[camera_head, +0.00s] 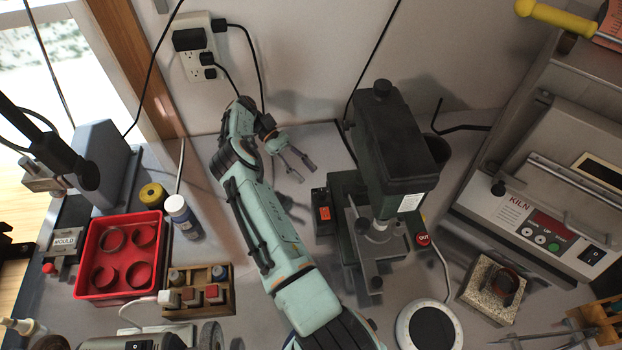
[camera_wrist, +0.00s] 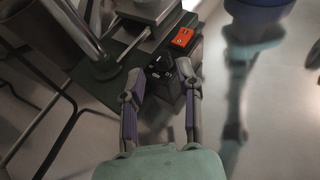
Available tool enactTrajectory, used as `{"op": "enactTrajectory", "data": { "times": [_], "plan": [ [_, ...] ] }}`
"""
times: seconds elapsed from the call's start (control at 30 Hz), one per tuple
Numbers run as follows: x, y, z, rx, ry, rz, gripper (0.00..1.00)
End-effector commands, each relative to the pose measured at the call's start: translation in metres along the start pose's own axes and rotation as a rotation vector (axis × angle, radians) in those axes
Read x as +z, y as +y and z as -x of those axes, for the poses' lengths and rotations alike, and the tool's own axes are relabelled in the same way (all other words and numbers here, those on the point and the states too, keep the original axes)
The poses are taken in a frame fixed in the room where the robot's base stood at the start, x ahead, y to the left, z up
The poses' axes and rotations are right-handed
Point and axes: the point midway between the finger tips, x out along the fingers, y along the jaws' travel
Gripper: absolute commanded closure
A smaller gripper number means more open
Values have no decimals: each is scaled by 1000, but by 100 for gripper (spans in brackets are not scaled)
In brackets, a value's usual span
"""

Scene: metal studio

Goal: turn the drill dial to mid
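The drill press (camera_head: 395,135) is dark green and stands right of my arm in the head view. A small black control box (camera_head: 322,218) with an orange label is fixed to its left side. In the wrist view, the orange label (camera_wrist: 182,38) is on the box top. A dark part with small light marks (camera_wrist: 163,66), possibly the dial, shows near my fingertips; its setting cannot be read. My gripper (camera_wrist: 162,74) is open, its fingers pointing at the box, with nothing clearly held. In the head view my gripper (camera_head: 306,174) is behind the box. Contact cannot be told.
The kiln (camera_head: 520,215) is at the right. A round white-rimmed pad (camera_head: 430,329) lies in front of the drill. Cables hang along the wall.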

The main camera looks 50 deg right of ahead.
Motion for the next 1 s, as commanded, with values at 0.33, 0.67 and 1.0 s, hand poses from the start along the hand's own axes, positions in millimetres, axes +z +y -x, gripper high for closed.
{"op": "enactTrajectory", "data": {
  "times": [0.33,0.67,1.0],
  "plan": [
    [52,-2,21,3,3,-2,66],
    [56,-2,23,1,3,0,66],
    [56,-3,23,3,3,0,66]
  ]
}}
